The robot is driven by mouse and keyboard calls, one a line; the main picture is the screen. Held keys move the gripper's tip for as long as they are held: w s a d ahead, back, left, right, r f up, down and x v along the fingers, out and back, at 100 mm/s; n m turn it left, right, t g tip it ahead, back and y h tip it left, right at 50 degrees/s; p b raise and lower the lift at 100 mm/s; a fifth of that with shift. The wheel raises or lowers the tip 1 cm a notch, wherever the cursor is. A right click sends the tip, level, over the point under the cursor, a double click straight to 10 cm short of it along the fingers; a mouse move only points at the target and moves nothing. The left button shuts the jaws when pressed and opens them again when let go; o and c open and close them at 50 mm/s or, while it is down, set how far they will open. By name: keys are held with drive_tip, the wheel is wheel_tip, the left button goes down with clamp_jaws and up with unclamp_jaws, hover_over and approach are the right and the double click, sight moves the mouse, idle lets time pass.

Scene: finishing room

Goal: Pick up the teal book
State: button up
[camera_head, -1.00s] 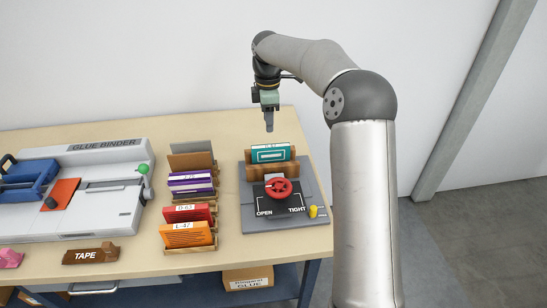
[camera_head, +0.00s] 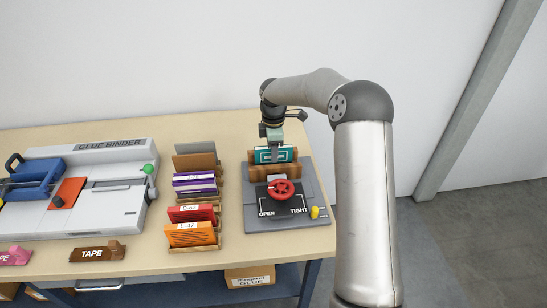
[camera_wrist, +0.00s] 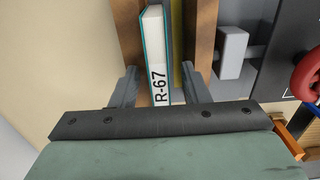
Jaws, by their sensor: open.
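The teal book (camera_head: 266,156) stands upright between the wooden jaws of the press (camera_head: 254,174) on the right part of the bench. In the wrist view the book (camera_wrist: 155,60) shows its pale page edge, teal covers and a white label reading R-67. My gripper (camera_head: 274,150) is above the book, pointing down. In the wrist view my gripper (camera_wrist: 160,85) is open, with one finger on each side of the book's labelled end. I cannot tell whether the fingers touch it.
The press has a red handwheel (camera_head: 281,190), marked OPEN and TIGHT, and a yellow knob (camera_head: 315,212). A rack with purple (camera_head: 194,182), red (camera_head: 191,213) and orange (camera_head: 191,234) books stands to the left. The glue binder (camera_head: 100,195) and tape holder (camera_head: 97,252) are farther left.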

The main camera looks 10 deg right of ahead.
clamp_jaws()
drive_tip(key=shift+r, duration=0.15)
